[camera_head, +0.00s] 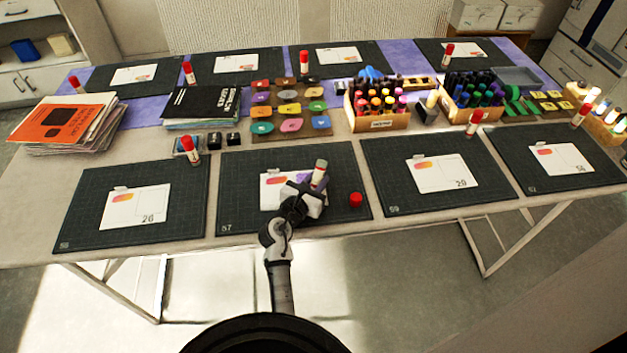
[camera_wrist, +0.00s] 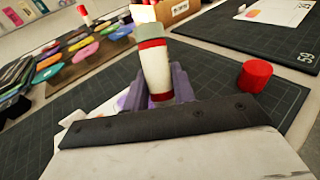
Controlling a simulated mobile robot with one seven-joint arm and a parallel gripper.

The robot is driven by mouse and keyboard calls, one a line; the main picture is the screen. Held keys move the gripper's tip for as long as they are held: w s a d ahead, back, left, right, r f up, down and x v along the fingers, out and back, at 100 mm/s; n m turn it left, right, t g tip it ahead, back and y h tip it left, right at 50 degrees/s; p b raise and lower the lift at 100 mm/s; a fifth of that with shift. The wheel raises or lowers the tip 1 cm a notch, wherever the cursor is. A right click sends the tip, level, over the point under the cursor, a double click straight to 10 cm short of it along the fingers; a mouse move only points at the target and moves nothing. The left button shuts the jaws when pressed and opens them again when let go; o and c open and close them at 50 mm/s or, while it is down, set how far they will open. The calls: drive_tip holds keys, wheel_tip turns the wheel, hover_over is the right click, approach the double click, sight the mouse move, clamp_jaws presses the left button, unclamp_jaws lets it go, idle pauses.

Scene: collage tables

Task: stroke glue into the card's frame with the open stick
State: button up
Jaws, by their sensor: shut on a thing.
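My gripper (camera_head: 314,186) is shut on the glue stick (camera_head: 319,170), a white tube with a grey-green end uppermost. In the wrist view the stick (camera_wrist: 155,70) stands slightly tilted between purple finger pads (camera_wrist: 182,84), with red bands around it. Its lower end is hidden by my gripper. The card (camera_head: 270,196) lies on the dark mat under my gripper, which covers its right part. Whether the stick touches the card cannot be told. The red cap (camera_head: 355,199) stands apart on the mat, right of the card; it also shows in the wrist view (camera_wrist: 255,74).
The mat (camera_head: 232,213) marked 57 lies between neighbouring mats with cards (camera_head: 137,206) (camera_head: 442,173). Capped glue sticks (camera_head: 190,149) stand around the table. Behind are a board of coloured pieces (camera_head: 290,108), black stamps (camera_head: 215,140) and a marker box (camera_head: 381,124).

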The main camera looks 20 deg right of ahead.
drive_tip(key=shift+s+d+f, duration=0.1)
drive_tip(key=shift+d+f, duration=0.05)
drive_tip(key=shift+d, duration=0.45)
drive_tip(key=shift+w+d+r, duration=0.1)
drive_tip(key=shift+w+d, duration=0.1)
drive_tip(key=shift+w, duration=0.6)
drive_tip(key=shift+w+d+r, duration=0.1)
drive_tip(key=shift+w+d, duration=0.1)
drive_tip(key=shift+w, duration=0.55)
drive_tip(key=shift+w, duration=0.15)
drive_tip(key=shift+w+d+f, duration=0.1)
drive_tip(key=shift+w+d, duration=0.15)
drive_tip(key=shift+w, duration=0.45)
drive_tip(key=shift+w+d+f, duration=0.1)
drive_tip(key=shift+w+d, duration=0.1)
drive_tip(key=shift+w, duration=0.45)
drive_tip(key=shift+r, duration=0.15)
wheel_tip(320, 180, up, 7)
